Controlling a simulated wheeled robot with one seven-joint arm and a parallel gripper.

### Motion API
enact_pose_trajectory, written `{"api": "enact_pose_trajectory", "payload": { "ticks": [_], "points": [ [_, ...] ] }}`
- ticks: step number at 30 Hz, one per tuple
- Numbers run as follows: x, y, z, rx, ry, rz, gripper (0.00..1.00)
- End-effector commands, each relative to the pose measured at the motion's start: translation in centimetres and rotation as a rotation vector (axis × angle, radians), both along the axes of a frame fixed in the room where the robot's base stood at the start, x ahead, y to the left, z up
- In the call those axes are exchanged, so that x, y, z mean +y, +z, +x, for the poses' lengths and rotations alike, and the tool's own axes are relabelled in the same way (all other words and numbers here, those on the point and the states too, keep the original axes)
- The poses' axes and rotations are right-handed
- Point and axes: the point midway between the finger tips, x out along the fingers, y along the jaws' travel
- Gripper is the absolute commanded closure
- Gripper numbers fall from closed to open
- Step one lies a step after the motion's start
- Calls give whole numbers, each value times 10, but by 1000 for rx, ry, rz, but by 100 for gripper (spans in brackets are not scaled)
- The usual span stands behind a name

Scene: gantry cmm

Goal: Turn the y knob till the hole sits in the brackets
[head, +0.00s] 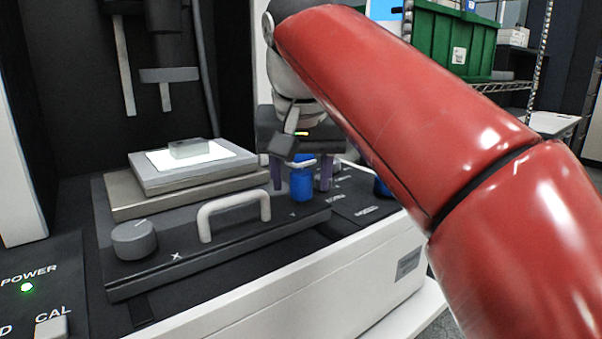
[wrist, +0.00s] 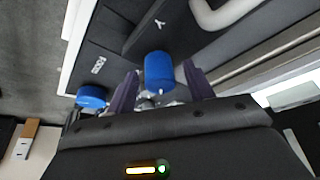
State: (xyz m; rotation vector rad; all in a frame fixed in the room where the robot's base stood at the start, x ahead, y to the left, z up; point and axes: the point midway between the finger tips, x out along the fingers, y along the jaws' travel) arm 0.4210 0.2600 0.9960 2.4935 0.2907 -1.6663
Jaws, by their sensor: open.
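The blue y knob (head: 302,184) stands at the right end of the dark stage base, beside the letter Y. My gripper (head: 301,187) is over it, with one purple finger on each side. In the wrist view the y knob (wrist: 159,72) shows between the two fingers (wrist: 161,82), with gaps visible on both sides. The gripper is open and holds nothing. The stage (head: 195,178) carries a bright plate with a clear block (head: 188,149) on it. I see neither the hole nor the brackets; my red arm covers much of the right side.
A grey x knob (head: 134,240) and a pale arched handle (head: 233,212) are on the front of the base. A second blue knob (head: 381,187) is to the right, partly behind my arm. A dark probe column (head: 168,75) hangs above the stage. A green crate (head: 450,42) is behind.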

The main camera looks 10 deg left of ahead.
Motion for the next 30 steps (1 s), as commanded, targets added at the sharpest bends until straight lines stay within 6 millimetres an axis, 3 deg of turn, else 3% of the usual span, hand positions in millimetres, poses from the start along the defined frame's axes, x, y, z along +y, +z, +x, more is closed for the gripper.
{"api": "enact_pose_trajectory", "payload": {
  "ticks": [7,18,30],
  "points": [
    [0,-1,0,0,0,0,48],
    [0,-1,0,0,0,0,92],
    [-1,0,1,-1,108,1,92]
  ]
}}
